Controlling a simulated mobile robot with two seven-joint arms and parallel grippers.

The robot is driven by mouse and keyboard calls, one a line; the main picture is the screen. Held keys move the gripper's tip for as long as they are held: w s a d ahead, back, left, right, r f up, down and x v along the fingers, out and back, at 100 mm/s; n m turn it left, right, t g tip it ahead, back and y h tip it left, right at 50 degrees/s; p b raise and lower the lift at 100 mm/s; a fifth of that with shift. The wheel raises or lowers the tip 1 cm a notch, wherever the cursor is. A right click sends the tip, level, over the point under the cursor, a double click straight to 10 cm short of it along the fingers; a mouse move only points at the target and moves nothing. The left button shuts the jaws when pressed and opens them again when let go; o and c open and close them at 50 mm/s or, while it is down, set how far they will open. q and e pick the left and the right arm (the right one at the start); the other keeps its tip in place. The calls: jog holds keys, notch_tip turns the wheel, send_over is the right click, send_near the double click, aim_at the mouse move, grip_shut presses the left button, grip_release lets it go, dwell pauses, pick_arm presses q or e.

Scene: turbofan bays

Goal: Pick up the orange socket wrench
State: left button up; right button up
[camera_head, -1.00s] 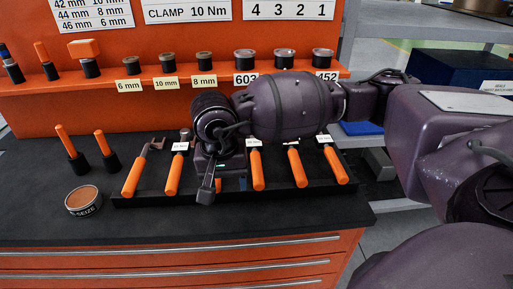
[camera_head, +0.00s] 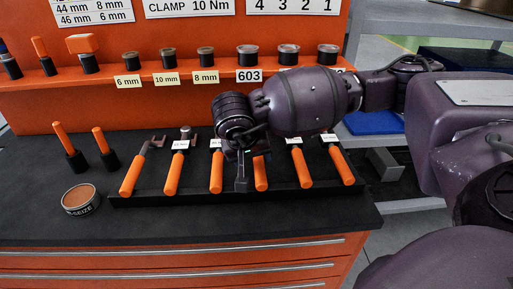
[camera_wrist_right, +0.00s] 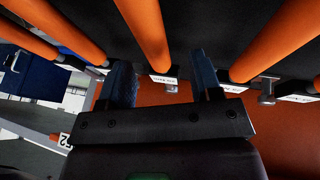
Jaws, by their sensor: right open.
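Several orange-handled tools lie side by side in a black tray (camera_head: 232,198) on the bench, such as the handle (camera_head: 173,174) left of centre and the one (camera_head: 301,168) at the right. I cannot tell which is the socket wrench. My right gripper (camera_head: 243,182) hangs over the tray, between two middle handles, and partly hides one (camera_head: 261,174). In the right wrist view my gripper (camera_wrist_right: 164,82) is open, with blue-lined fingers apart. An orange handle (camera_wrist_right: 145,35) with a white label lies in line with the gap, not visibly gripped. My left gripper is out of view.
A round tin (camera_head: 81,199) stands on the bench left of the tray. Two orange-handled tools (camera_head: 66,142) stand in black holders behind it. An orange shelf (camera_head: 140,80) with sockets runs along the back. Bench space in front of the tray is clear.

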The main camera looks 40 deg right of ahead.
aim_at(258, 162)
jog(key=x, duration=0.3)
jog(key=shift+s+d+f, duration=0.25)
jog(key=shift+d+f, duration=0.05)
jog(key=shift+f, duration=0.05)
jog(key=shift+w+d+f, duration=0.15)
jog(key=shift+f, duration=0.2)
jog(key=shift+r, duration=0.1)
grip_shut()
